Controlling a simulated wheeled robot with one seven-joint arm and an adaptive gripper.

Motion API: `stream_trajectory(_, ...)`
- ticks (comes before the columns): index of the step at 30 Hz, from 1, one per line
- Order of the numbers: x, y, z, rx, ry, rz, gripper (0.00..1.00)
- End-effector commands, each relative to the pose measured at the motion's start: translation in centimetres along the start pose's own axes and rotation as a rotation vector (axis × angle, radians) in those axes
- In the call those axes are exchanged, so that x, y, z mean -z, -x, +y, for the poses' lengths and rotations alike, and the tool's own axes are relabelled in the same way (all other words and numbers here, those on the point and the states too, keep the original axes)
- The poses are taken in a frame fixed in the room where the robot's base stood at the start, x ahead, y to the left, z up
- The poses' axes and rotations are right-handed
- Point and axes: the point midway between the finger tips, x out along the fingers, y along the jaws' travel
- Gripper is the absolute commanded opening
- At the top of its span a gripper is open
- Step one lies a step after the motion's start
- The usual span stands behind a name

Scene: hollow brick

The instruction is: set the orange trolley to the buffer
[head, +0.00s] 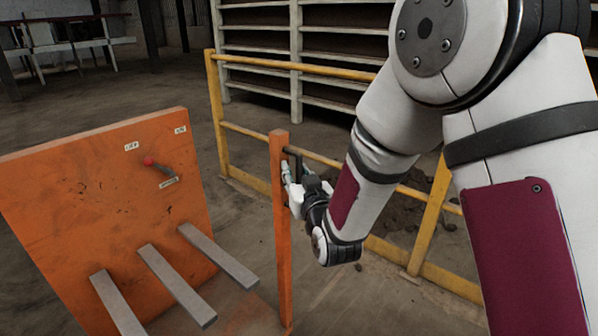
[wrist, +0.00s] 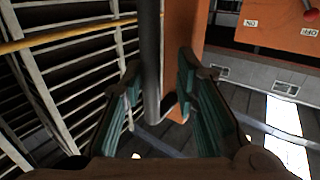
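The orange trolley shows in the head view as an upright orange panel (head: 110,215) at left and an orange post (head: 281,230) in the middle; their lower ends are cut off. A dark upright handle bar (head: 296,165) is fixed to the post near its top. My gripper (head: 291,182) is at this bar, partly hidden by my arm. In the wrist view my gripper (wrist: 158,95) is open, with the dark bar (wrist: 150,55) standing between its green-padded fingers and a gap visible on the right side. The orange post (wrist: 187,35) is just behind. No marked buffer is identifiable.
Three grey prongs (head: 175,285) stick out from the panel, below a red-knobbed lever (head: 151,163). A yellow railing (head: 300,68) runs behind the post, with shelving (head: 300,45) beyond. Open concrete floor (head: 100,100) lies behind the panel at left.

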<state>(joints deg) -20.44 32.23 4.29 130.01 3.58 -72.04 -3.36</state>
Motion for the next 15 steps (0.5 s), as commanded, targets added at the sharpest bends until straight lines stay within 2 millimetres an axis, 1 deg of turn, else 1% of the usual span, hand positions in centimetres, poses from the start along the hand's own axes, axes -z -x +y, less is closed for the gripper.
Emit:
stream_trajectory(9,0.1,0.0,0.3,-0.005,0.0,0.003,0.33)
stream_trajectory(11,0.1,0.4,0.3,-0.006,0.0,0.003,0.33)
stream_trajectory(15,0.1,2.3,0.2,-0.005,0.0,0.002,0.33)
